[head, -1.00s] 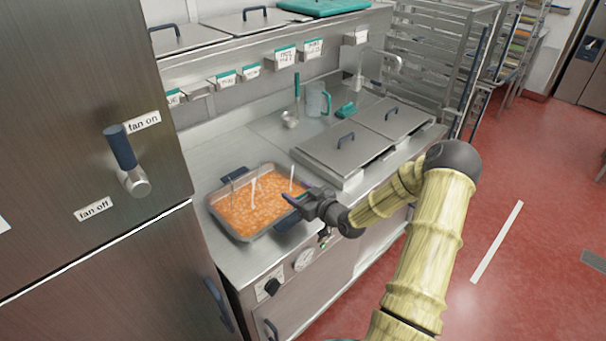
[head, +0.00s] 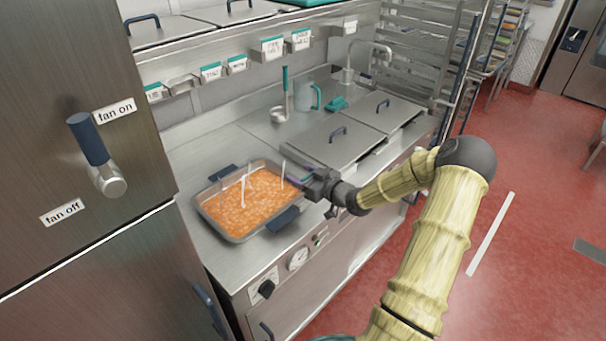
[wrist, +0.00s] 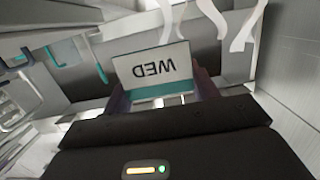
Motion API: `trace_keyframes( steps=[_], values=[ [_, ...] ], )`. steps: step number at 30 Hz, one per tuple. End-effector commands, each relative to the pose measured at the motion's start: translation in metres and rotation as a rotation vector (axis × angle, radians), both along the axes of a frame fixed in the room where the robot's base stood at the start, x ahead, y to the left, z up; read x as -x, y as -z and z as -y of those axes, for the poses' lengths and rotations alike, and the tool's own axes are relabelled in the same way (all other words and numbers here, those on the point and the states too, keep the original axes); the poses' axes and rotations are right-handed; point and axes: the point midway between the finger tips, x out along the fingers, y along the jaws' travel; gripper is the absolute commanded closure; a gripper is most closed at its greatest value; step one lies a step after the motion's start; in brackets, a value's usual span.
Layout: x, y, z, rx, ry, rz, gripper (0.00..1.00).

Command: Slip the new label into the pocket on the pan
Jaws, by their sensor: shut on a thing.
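The pan (head: 222,229) is a metal tray of orange, chunky food on the counter, with a dark blue handle (head: 283,220) on its near side. White wisps stand over the food. My gripper (head: 300,178) is at the pan's right corner in the head view, apparently above the rim; contact cannot be told. In the wrist view my gripper (wrist: 163,92) is shut on a white label (wrist: 152,66) with a teal stripe, reading "WED" upside down. The label is too small to make out in the head view. I cannot make out the pan's pocket.
Lidded wells (head: 330,142) lie right of the pan. A ladle (head: 281,112) and a teal-handled jug (head: 306,98) stand behind. A rail (head: 215,62) carries several label holders. A steel cabinet (head: 85,110) with a fan lever (head: 97,155) closes the left side.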

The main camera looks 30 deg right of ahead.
Motion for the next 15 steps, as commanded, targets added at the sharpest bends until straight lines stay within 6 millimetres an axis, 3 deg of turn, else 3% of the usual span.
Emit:
trace_keyframes(
  steps=[11, 15],
  values=[
    [0.000, 0.041, 0.001, 0.000, 0.002, 0.000, 0.62],
    [0.001, 0.038, 0.001, 0.001, 0.002, 0.000, 0.62]
  ],
)
